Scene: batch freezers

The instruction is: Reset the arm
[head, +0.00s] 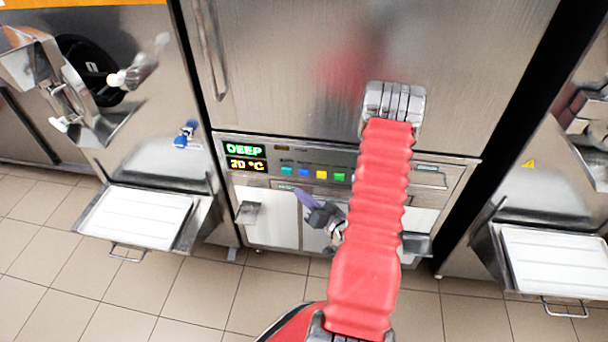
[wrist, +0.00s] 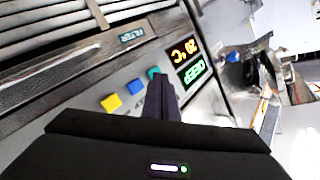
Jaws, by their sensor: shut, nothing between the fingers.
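My red arm reaches out in front of the middle freezer. My gripper (head: 302,194) is shut and empty, with its purple-grey fingers together. In the head view it points up and left, just below the freezer's control panel (head: 268,165). The wrist view also shows the closed fingers of my gripper (wrist: 157,82) in front of the panel, near the teal button (wrist: 153,73). I cannot tell whether the fingertips touch the panel.
The panel has lit displays (head: 246,158) and a row of coloured buttons (head: 322,174). Machines with white trays (head: 140,217) (head: 556,262) flank the freezer on both sides. Grey brackets (head: 248,212) jut out below the panel. Tiled floor (head: 195,300) in front is clear.

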